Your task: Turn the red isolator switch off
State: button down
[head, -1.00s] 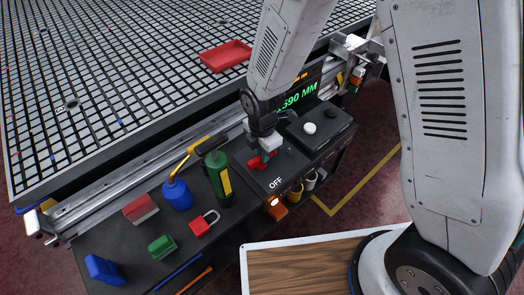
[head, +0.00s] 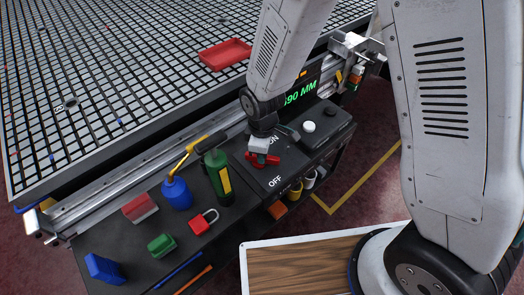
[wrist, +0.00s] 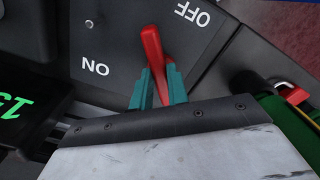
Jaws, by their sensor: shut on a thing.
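The red isolator switch handle (head: 264,159) sits on a dark panel (head: 245,170) at the table's near edge. White ON and OFF labels flank it in the head view. In the wrist view the handle (wrist: 152,48) stands between the teal fingers of my gripper (wrist: 160,82), its red end reaching past them. It points between the ON label (wrist: 95,68) and the OFF label (wrist: 191,14), squarely at neither. In the head view my gripper (head: 262,149) is over the switch and hides part of it. My gripper is shut on the handle.
A green bottle (head: 218,178), blue oil can (head: 177,193), red padlock (head: 203,222) and coloured blocks stand left of the switch. A black box with a white button (head: 309,127) is close on the right. A red tray (head: 226,54) lies on the grid table.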

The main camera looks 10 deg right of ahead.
jog(key=m, duration=0.3)
jog(key=shift+s+a+m, duration=0.1)
jog(key=shift+m, duration=0.2)
jog(key=shift+s+a+m, duration=0.1)
jog(key=shift+m, duration=1.7)
jog(key=c, duration=1.4)
grip_release()
jog(key=shift+o, duration=0.2)
notch_tip(320, 180, up, 8)
jog(key=shift+f, duration=0.1)
